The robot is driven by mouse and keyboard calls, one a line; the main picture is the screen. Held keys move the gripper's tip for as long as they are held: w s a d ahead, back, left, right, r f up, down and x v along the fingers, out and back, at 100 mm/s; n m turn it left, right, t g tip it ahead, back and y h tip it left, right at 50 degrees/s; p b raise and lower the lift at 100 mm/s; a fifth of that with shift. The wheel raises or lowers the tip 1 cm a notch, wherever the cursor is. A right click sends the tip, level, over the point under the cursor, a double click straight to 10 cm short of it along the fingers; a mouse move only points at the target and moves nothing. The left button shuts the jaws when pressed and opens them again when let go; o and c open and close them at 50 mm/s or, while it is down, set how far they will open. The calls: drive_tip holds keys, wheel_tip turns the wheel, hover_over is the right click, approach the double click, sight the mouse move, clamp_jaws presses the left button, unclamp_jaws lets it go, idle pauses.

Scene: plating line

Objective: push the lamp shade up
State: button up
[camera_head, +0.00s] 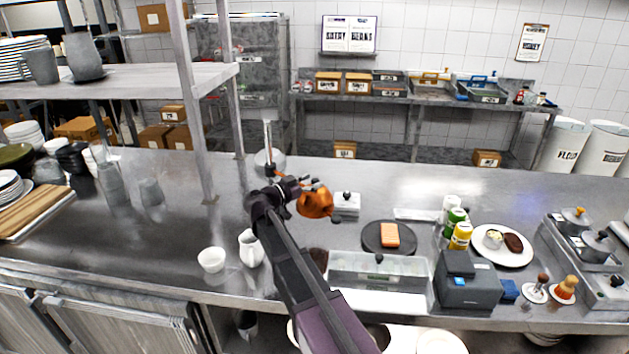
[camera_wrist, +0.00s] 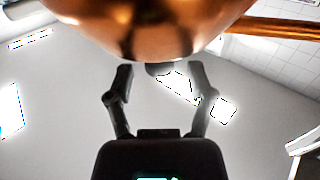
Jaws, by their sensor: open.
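The copper lamp shade (camera_head: 315,204) hangs over the steel counter in the head view, tilted, with a small dark knob at its lower right. In the wrist view the shade (camera_wrist: 150,25) fills the top of the picture. My gripper (camera_head: 305,185) is right beside the shade in the head view, partly overlapping it. In the wrist view my gripper (camera_wrist: 161,76) has its two fingers spread. A dark rounded piece (camera_wrist: 160,68) under the shade's edge shows between the fingertips. I cannot tell whether a finger touches it. The lamp's joint is hidden behind my gripper.
A white pitcher (camera_head: 251,248) and a white bowl (camera_head: 211,260) stand left of my arm. A white box with a knob (camera_head: 346,204), a dark round plate (camera_head: 377,239) and a clear-lidded container (camera_head: 379,270) are to the right. A shelf post (camera_head: 191,100) rises at left.

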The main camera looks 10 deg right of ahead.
drive_tip(key=shift+x, duration=0.8)
clamp_jaws()
wheel_tip(320, 180, up, 7)
drive_tip(key=p, duration=0.6)
drive_tip(key=shift+f, duration=0.25)
unclamp_jaws()
